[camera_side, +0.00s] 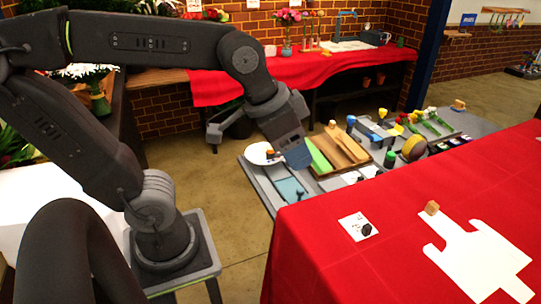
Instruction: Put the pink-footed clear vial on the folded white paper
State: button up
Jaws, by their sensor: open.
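My gripper (255,153) hangs from the wrist over the near-left end of the grey work board, its jaws apart with nothing visible between them. I cannot make out a pink-footed clear vial with certainty; several slim, small items on the far red-covered bench are too small to tell apart. A flat white paper shape (478,262) with arms lies on the near red table at the right. A small wooden block (432,208) is at its upper left edge. A smaller white card (352,222) lies further left with a dark object (366,229) on it.
The grey board (262,187) holds a white dish (262,153), a wooden tray (345,150) with a green strip, and several coloured tools and pots. A vase of pink flowers (288,46) stands on the far bench. The near red table (330,270) is mostly clear.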

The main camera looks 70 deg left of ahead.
jog(key=s+a+f+n+y, duration=0.1)
jog(key=s+a+f+n, duration=0.1)
jog(key=s+a+f, duration=0.1)
jog(key=shift+s+a+f, duration=0.15)
jog(key=shift+s+a, duration=0.05)
jog(key=shift+s, duration=0.4)
dwell(0.8)
